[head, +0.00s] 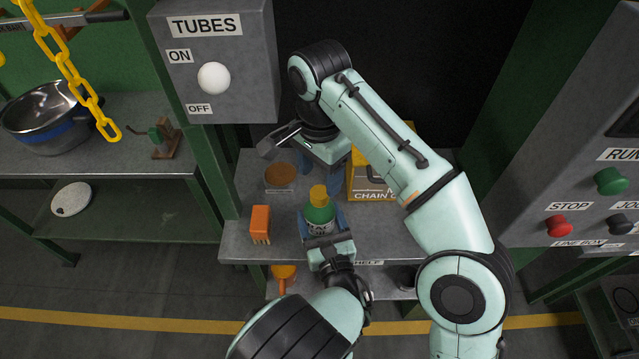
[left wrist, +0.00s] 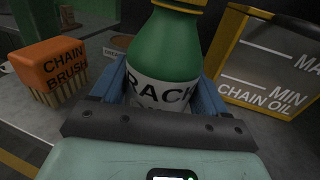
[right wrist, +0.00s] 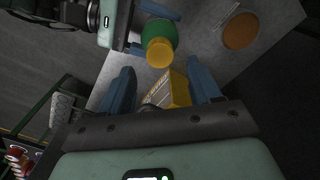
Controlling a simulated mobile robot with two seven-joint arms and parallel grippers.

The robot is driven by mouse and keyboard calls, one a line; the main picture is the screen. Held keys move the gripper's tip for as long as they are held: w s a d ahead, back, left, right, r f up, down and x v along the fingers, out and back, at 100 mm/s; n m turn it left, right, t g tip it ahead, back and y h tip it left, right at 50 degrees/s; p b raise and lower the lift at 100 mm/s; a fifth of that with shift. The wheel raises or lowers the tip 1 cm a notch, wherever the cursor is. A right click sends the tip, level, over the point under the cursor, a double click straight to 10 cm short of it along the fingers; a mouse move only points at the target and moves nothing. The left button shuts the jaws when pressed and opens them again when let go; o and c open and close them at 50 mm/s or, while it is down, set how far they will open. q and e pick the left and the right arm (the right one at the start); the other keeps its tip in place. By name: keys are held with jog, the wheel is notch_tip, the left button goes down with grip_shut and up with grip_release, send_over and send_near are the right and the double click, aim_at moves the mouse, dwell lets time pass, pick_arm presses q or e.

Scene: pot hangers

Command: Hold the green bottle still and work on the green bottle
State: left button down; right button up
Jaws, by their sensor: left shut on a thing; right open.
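The green bottle (head: 320,216) stands upright on the grey shelf, with a yellow cap (head: 319,194) and a white label. My left gripper (head: 323,224) is shut around its body from the front. In the left wrist view the bottle (left wrist: 170,48) sits between the blue fingers, which partly cover its label. My right gripper (head: 325,168) is behind and above the bottle, open and empty, apart from the cap. In the right wrist view the cap (right wrist: 159,52) shows beyond the fingertips, between their lines.
An orange chain brush (head: 261,222) stands left of the bottle. A round brown-topped thing (head: 280,175) is behind it. A yellow chain oil container (head: 370,188) stands close on the right, partly behind my right arm. The grey TUBES box (head: 215,60) hangs at the upper left.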

aim_at(320, 192)
jog(key=shift+f, duration=2.55)
jog(key=c, duration=1.1)
jog(key=shift+c, duration=0.2)
